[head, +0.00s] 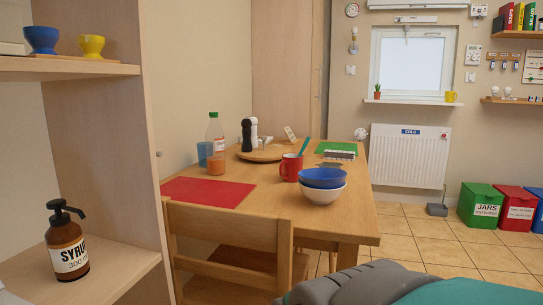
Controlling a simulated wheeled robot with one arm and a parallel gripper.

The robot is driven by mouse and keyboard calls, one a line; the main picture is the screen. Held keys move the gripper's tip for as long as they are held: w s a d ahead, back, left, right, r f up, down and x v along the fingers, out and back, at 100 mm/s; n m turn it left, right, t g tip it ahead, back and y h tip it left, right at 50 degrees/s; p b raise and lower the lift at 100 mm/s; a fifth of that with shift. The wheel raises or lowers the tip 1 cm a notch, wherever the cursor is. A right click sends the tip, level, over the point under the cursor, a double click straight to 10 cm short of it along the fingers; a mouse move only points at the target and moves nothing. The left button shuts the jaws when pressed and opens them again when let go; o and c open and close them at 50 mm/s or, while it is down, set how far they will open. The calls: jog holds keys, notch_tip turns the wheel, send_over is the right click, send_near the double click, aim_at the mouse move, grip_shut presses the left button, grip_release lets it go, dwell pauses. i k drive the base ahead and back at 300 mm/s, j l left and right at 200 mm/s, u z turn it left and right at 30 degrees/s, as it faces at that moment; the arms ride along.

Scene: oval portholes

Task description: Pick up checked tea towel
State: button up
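I cannot make out a checked tea towel for certain in the head view. A small flat item with dark and pale markings (340,155) lies on the far right part of the wooden table (262,195), by a green mat. It is too small to tell what it is. My gripper is not in view.
The table holds a red mat (208,191), a red mug (290,168), stacked bowls (322,179), bottles and a round board. A wooden chair (230,240) stands in front. A shelf unit (105,150) with a syrup bottle (67,245) is close left.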

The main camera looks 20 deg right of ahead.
aim_at(328, 154)
jog(key=l, duration=0.8)
jog(key=i+l+u, duration=0.2)
jog(key=l+u, duration=0.15)
jog(key=l, duration=0.65)
jog(key=l+u, duration=0.35)
jog(key=l, duration=0.7)
jog(key=l+u, duration=0.35)
jog(key=l, duration=0.7)
